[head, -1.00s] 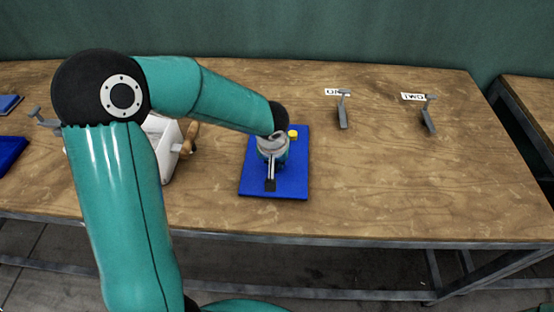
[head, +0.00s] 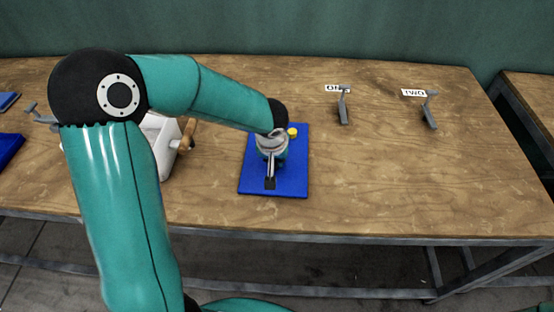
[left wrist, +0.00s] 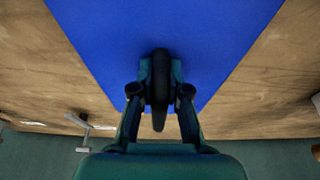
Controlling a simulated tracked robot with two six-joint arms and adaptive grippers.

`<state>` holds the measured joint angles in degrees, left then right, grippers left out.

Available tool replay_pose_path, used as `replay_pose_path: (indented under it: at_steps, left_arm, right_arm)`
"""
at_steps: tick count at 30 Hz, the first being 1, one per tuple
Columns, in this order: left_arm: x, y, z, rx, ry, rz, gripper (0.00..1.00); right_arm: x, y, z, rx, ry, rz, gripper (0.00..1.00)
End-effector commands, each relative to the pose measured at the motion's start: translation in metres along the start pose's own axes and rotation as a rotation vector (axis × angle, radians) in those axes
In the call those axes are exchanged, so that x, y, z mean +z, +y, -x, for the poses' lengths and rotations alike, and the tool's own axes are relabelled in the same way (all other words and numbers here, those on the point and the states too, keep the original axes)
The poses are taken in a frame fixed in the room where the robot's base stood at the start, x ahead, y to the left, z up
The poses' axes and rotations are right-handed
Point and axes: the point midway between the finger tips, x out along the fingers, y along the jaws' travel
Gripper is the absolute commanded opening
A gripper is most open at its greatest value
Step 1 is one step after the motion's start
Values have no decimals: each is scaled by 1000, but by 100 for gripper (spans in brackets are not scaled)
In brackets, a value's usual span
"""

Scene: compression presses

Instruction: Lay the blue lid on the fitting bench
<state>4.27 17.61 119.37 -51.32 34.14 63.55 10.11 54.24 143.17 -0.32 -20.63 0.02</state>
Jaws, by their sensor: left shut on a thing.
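A flat blue panel (head: 292,176), which I take for the blue lid, lies over the middle of the wooden bench (head: 395,195). It also fills the top of the left wrist view (left wrist: 160,25). My left gripper (head: 270,178) points down at it and is shut. In the left wrist view the gripper (left wrist: 160,90) closes around a narrow dark piece over the panel, likely its grip. I cannot tell whether the panel touches the bench or hangs just above it. My right gripper is not in view.
Grey metal brackets stand by labels ONE (head: 333,88) and TWO (head: 413,93). A white box (head: 160,150) with a wooden handle is partly behind my arm. Another blue slab (head: 8,148) lies far left.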

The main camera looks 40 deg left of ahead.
Motion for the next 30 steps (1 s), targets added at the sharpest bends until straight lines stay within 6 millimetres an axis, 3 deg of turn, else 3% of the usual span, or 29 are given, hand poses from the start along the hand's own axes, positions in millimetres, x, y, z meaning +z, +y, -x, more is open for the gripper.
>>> replay_pose_path:
  at_steps: [1,2,6,15,20,30]
  left_arm:
    - [0,0,-2,0,0,0,0]
    - [0,0,0,0,0,0,20]
    - [0,0,0,0,0,0,43]
    - [1,0,0,-1,-1,0,44]
    - [0,0,9,-1,2,-1,44]
    - [-2,2,71,3,5,0,44]
  right_arm:
    - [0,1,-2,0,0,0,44]
    - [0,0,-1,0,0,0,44]
    - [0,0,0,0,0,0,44]
    - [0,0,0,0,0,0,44]
    - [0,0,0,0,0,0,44]
    - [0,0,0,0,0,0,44]
